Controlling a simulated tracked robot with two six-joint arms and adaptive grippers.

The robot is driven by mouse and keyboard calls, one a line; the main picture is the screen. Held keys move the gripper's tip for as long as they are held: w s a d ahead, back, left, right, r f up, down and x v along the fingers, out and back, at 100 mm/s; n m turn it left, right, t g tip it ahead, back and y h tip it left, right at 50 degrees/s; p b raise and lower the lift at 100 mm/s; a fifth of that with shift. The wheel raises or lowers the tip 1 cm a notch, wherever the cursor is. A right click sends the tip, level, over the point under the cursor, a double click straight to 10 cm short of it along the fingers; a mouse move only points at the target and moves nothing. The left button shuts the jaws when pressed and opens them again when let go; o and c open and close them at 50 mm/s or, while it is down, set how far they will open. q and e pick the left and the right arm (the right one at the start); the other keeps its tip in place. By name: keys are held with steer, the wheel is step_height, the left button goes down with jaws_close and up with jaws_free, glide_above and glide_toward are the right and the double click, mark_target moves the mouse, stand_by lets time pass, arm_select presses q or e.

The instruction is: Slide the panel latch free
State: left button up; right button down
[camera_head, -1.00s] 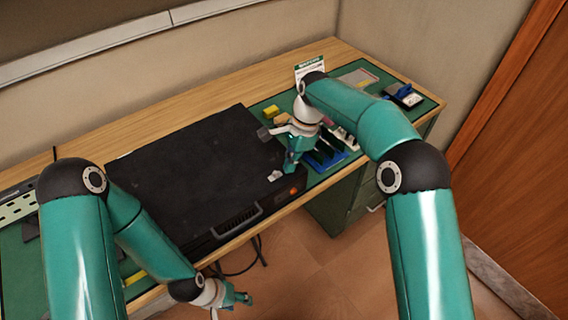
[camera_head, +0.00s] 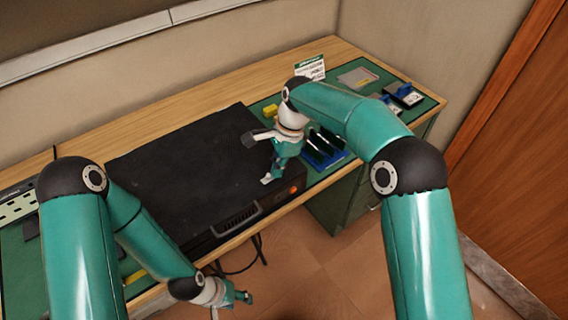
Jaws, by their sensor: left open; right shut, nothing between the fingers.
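A black case (camera_head: 180,165) lies flat on the bench. A small pale latch (camera_head: 266,180) sits on its top near the front right corner, left of an orange button (camera_head: 293,190). My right gripper (camera_head: 274,174) is shut and empty, pointing down right beside the latch on its right side. They look in contact, but the fingertips are too small to be sure. My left gripper (camera_head: 243,297) is open, low in front of the bench edge and away from the case.
A handle (camera_head: 237,217) is on the case's front face. A blue rack (camera_head: 325,152) with dark cards, a yellow block (camera_head: 271,111), a small sign (camera_head: 310,68) and a drive (camera_head: 404,95) are on the green mat (camera_head: 375,75) to the right. Cables hang below the bench.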

mark_target(290, 172)
steer(key=shift+s+a, duration=0.1)
steer(key=shift+a, duration=0.05)
steer(key=d, duration=0.1)
steer(key=w+d, duration=0.1)
steer(key=d, duration=0.1)
steer(key=d+p, duration=0.1)
steer(key=shift+w+d, duration=0.15)
steer(key=shift+w, duration=0.2)
steer(key=v, duration=0.9)
steer(key=shift+r, duration=0.4)
steer(key=shift+w, duration=0.15)
